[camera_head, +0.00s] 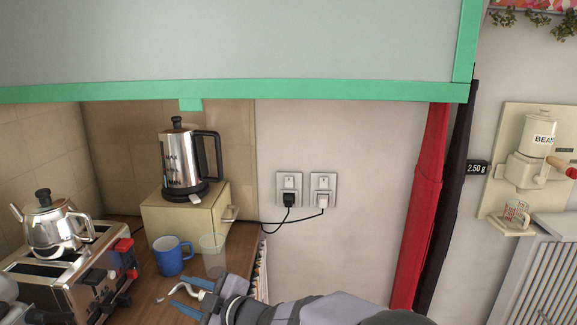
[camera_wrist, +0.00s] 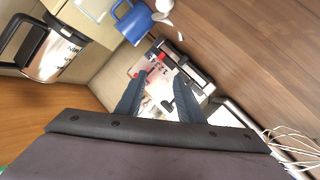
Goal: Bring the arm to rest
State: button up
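My gripper (camera_head: 182,296) is low in the head view, in front of the wooden counter and below the blue mug. Its two fingers are apart. In the wrist view my gripper (camera_wrist: 160,80) also shows spread fingers, with the toaster visible beyond the gap and nothing held between them. My arm reaches in from the bottom edge of the head view.
A blue mug (camera_head: 168,257) and a clear cup (camera_head: 213,252) stand near my gripper. A toaster (camera_head: 62,284) bearing a steel teapot (camera_head: 55,222) is left. A kettle (camera_head: 178,165) stands on a cream box (camera_head: 183,219).

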jog(key=w+d+f+m+t+h+p, duration=0.15)
jog(key=d+m+h, duration=0.25)
jog(key=d, duration=0.5)
jog(key=w+d+f+m+t+h+b, duration=0.1)
jog(key=w+d+f+m+h, duration=0.2)
jog(key=d, duration=0.5)
jog(key=s+d+f+m+g+h+p, duration=0.1)
jog(key=s+d+f+m+h, duration=0.2)
jog(key=d, duration=0.5)
jog(key=s+d+f+m+g+h+p, duration=0.1)
jog(key=s+d+f+m+g+h, duration=0.15)
jog(key=d, duration=0.45)
jog(key=s+d+f+m+g, duration=0.1)
jog(key=s+d+m+g, duration=0.2)
jog(key=s, duration=0.7)
jog(key=s+d+f+m+g, duration=0.2)
jog(key=s+d+m+g, duration=0.1)
jog(key=s, duration=0.8)
jog(key=shift+d+m+h+p, duration=0.35)
jog(key=shift+d+m, duration=0.2)
jog(key=shift+d, duration=0.55)
